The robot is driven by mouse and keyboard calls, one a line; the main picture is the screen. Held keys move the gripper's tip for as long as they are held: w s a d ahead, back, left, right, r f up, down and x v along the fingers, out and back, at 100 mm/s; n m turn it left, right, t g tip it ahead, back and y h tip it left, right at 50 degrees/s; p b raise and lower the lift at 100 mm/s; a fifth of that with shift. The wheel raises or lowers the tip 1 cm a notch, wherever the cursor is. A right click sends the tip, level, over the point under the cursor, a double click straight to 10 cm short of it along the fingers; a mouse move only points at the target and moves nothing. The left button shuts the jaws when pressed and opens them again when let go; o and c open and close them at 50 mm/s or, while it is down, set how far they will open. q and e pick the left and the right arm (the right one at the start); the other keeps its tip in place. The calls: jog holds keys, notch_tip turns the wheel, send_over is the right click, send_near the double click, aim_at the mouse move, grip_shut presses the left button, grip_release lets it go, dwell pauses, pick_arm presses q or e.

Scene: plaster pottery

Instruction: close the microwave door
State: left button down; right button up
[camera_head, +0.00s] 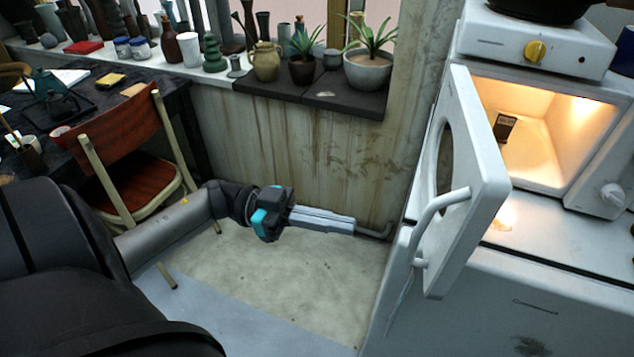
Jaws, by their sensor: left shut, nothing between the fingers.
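The white microwave (597,180) stands at the right with its lit interior showing. Its door (485,133) is wide open, swung out to the left, with a curved white handle (432,222) on the side facing left. A small dark object (505,127) sits inside the cavity. My left gripper (354,227) reaches in from the left, low over the floor, pointing right. Its fingers are shut and empty, to the left of the door and apart from it. My right gripper is not in view.
The microwave rests on a white cabinet (460,325); a white hot plate (535,42) is on top. A wooden chair (130,150) and dark desk are at the left. Potted plants (368,70) and pottery line the back sill. Floor (290,285) between is clear.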

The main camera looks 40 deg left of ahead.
pick_arm(q)
jog(key=x, duration=0.8)
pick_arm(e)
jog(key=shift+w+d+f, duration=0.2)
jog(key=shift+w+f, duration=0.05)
pick_arm(q)
jog(key=shift+r, duration=0.1)
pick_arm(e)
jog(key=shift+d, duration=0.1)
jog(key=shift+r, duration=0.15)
